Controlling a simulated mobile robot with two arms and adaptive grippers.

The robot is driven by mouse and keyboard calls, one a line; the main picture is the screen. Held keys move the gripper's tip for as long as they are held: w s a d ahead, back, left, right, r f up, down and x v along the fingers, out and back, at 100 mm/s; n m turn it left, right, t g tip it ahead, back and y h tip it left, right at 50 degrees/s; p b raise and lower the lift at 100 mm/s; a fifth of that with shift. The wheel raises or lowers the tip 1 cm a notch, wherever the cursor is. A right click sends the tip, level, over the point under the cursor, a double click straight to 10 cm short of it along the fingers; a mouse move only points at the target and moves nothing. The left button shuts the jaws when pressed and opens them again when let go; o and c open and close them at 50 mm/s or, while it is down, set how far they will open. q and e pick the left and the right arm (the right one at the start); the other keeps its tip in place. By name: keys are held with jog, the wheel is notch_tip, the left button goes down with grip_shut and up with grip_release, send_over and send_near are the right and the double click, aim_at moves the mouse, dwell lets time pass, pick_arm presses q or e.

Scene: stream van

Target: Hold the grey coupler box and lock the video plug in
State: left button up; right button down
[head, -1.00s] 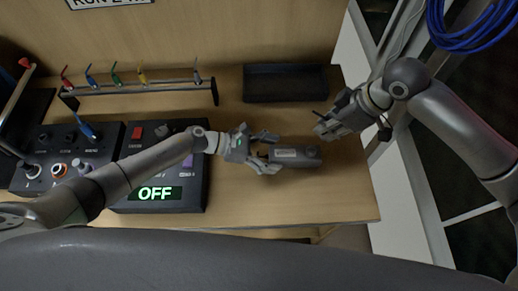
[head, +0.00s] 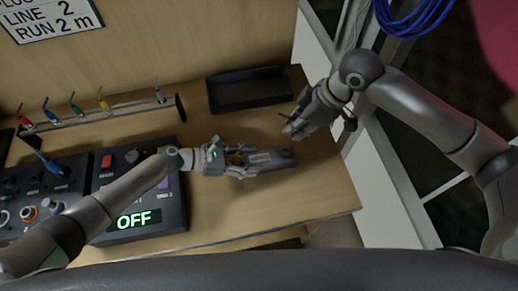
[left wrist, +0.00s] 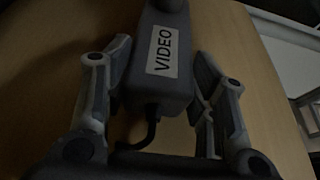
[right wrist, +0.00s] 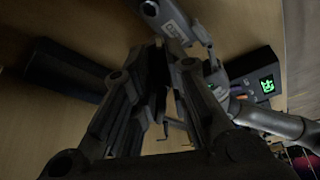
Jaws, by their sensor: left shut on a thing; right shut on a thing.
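The grey coupler box (head: 275,159) lies at the right part of the bench; in the left wrist view its label reads VIDEO (left wrist: 163,52). My left gripper (head: 250,160) is shut on the box's left end, one finger on each side. A dark cable end (left wrist: 150,135) shows at the box's near end in the left wrist view. My right gripper (head: 292,127) is above the bench, behind and apart from the box. It is shut on a dark thing (right wrist: 158,78), probably the video plug, mostly hidden between the fingers.
A black open tray (head: 250,104) stands at the back of the bench. A rack (head: 100,118) with several coloured cable ends is at the back left. Control panels, one reading OFF (head: 133,220), stand at the left. Blue cable (head: 412,22) hangs at upper right.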

jog(key=n, duration=0.1)
jog(key=f+n+g, duration=0.1)
jog(key=n, duration=0.1)
jog(key=shift+w+a+f+n+g, duration=0.25)
jog(key=shift+a+n+g, duration=0.05)
jog(key=shift+n, duration=0.1)
jog(key=n, duration=0.1)
jog(key=n+g, duration=0.1)
jog(key=shift+w+a+f+n, duration=0.1)
jog(key=shift+a+f+n, duration=0.1)
jog(key=shift+f+n, duration=0.2)
jog(key=n+g+h, duration=0.1)
jog(key=n+h, duration=0.1)
jog(key=n, duration=0.4)
jog(key=n+g+h, duration=0.1)
jog(key=n+h, duration=0.1)
jog(key=n, duration=0.5)
jog(key=w+n+g+h, duration=0.1)
jog(key=n+h, duration=0.1)
jog(key=n, duration=0.5)
jog(key=shift+w+a+f, duration=0.1)
jog(key=shift+a+f, duration=0.15)
jog(key=shift+a, duration=0.15)
